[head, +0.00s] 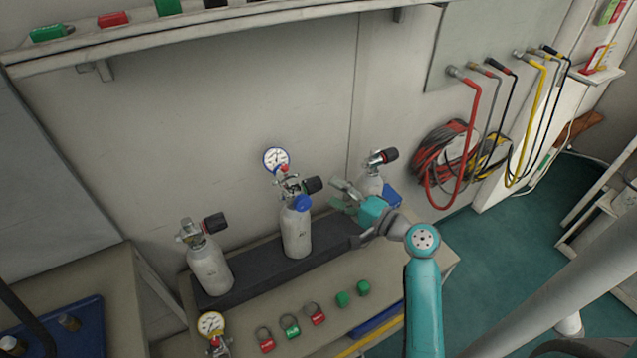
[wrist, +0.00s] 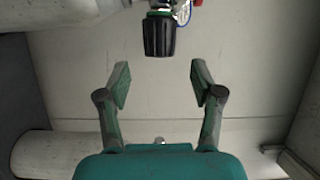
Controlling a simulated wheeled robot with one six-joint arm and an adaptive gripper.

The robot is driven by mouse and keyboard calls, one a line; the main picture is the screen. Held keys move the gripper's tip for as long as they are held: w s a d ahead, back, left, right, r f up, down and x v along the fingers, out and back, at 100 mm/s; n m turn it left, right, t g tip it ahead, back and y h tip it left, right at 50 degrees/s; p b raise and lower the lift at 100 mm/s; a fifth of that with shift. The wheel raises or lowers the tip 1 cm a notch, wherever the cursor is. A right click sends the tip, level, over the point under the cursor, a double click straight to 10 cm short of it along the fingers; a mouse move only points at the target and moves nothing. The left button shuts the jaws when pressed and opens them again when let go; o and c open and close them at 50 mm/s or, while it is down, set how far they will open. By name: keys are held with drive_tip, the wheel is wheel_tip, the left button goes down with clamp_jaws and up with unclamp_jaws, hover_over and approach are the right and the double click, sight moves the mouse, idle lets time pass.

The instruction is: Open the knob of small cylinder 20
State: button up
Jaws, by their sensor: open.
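Three small white-grey cylinders stand in a row: a left one (head: 210,270), a middle one (head: 296,232) and a right one (head: 370,183) partly behind my gripper. I cannot read which is number 20. The middle one carries a black knob (head: 313,185) with a green ring, pointing right. A black knob with a green edge also shows in the wrist view (wrist: 158,36), top centre. My gripper (head: 339,195) is open and empty, just right of the middle cylinder's knob. In the wrist view its fingertips (wrist: 157,78) are spread wide, with the knob ahead of the gap, apparently untouched.
A white gauge (head: 277,159) rises behind the middle cylinder. Hoses (head: 470,150) hang at right.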

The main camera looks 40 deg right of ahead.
sight(322, 188)
drive_tip(key=w, duration=0.6)
drive_tip(key=shift+a, duration=0.4)
drive_tip(key=c, duration=1.2)
drive_tip(key=shift+o, duration=0.2)
drive_tip(key=shift+t, duration=0.3)
drive_tip(key=shift+n+t, duration=0.6)
drive_tip(key=shift+t, duration=0.5)
drive_tip(key=shift+n+t+y, duration=0.8)
drive_tip(key=shift+t+y, duration=0.1)
drive_tip(key=shift+t, duration=0.2)
